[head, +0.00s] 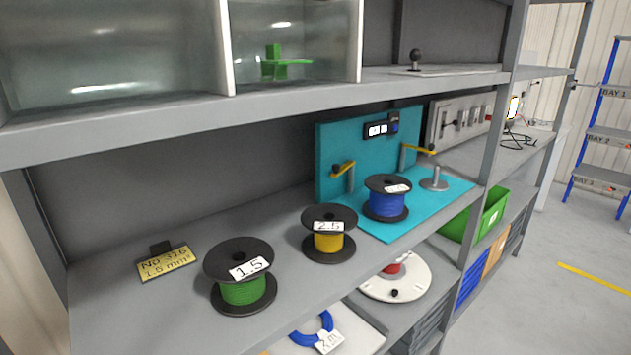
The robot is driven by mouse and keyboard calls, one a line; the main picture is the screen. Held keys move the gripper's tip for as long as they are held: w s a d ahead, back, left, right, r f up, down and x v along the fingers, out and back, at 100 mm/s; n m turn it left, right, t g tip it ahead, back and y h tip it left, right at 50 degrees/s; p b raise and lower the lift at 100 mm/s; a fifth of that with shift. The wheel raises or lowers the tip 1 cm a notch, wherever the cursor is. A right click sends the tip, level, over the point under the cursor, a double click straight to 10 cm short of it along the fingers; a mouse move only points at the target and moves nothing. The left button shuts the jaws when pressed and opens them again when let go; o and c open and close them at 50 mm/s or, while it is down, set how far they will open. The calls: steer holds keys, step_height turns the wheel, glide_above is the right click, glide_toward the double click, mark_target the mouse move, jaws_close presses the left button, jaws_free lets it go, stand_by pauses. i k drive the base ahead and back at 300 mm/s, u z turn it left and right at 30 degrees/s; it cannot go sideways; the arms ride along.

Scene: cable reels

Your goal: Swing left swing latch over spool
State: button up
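The left swing latch (343,169) is a yellow arm on a grey post at the left of the teal fixture (340,138). Its arm points left and forward, away from the blue spool. The blue spool (385,204) has black flanges and a white tag and stands upright on the teal base, right of the left latch's post. The right swing latch (418,149) is also yellow and points right, above a bare grey peg (434,176) on a round foot. No latch arm lies over the blue spool. My gripper is out of view.
A yellow-wire spool (328,242) and a green-wire spool (243,290) stand on the same shelf to the left, beside a yellow label plate (166,262). The upper shelf (300,97) overhangs the fixture. A green bin (476,214) sits lower right.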

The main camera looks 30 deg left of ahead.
mark_target(337, 170)
steer(key=u, duration=0.05)
steer(key=k, duration=0.2)
steer(key=u, duration=0.95)
